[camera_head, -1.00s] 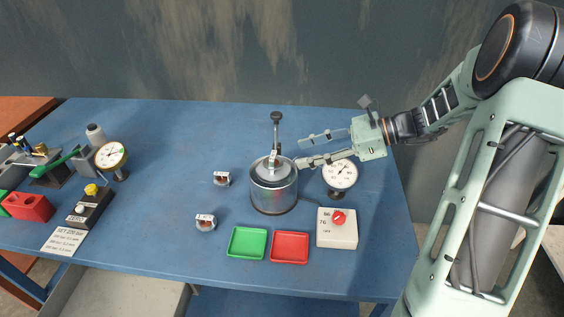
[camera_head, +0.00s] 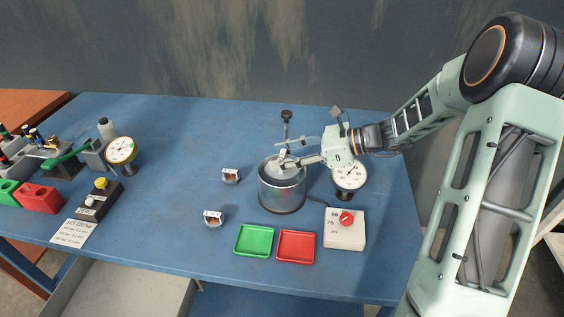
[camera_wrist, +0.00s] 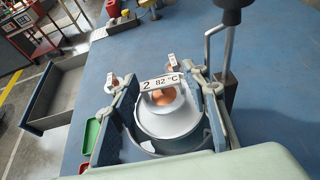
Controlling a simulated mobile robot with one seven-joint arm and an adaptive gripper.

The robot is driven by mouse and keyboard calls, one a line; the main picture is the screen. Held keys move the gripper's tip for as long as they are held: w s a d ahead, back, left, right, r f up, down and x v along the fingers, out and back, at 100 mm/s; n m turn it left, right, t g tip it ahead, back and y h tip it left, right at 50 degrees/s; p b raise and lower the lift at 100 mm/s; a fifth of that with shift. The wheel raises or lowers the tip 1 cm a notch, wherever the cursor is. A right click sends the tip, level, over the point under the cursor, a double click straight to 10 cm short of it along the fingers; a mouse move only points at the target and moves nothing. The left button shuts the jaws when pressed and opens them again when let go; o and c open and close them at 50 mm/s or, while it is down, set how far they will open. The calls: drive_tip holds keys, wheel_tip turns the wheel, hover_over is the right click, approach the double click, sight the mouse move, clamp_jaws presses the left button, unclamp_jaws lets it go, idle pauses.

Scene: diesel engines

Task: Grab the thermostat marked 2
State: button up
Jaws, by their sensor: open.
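The thermostat marked 2 (camera_wrist: 163,97) shows in the wrist view with a white tag reading "2 82 °C" and a copper-coloured centre. It is at the metal pot (camera_wrist: 170,143), which also shows in the head view (camera_head: 281,196); whether it rests on a holder there is unclear. My gripper (camera_wrist: 161,80) is open, with one finger on each side of the thermostat. I see a gap between the fingers and the tag, but contact lower down cannot be told. In the head view my gripper (camera_head: 297,152) reaches over the pot from the right.
Two other tagged thermostats lie left of the pot, one farther back (camera_head: 230,176) and one nearer (camera_head: 213,219). A black-knobbed rod (camera_head: 287,125) rises behind the pot. A green tray (camera_head: 254,240), red tray (camera_head: 296,246), control box (camera_head: 345,229) and dial gauge (camera_head: 349,175) surround it.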

drive_tip(key=shift+a, duration=0.15)
drive_tip(key=c, duration=1)
drive_tip(key=shift+o, duration=0.2)
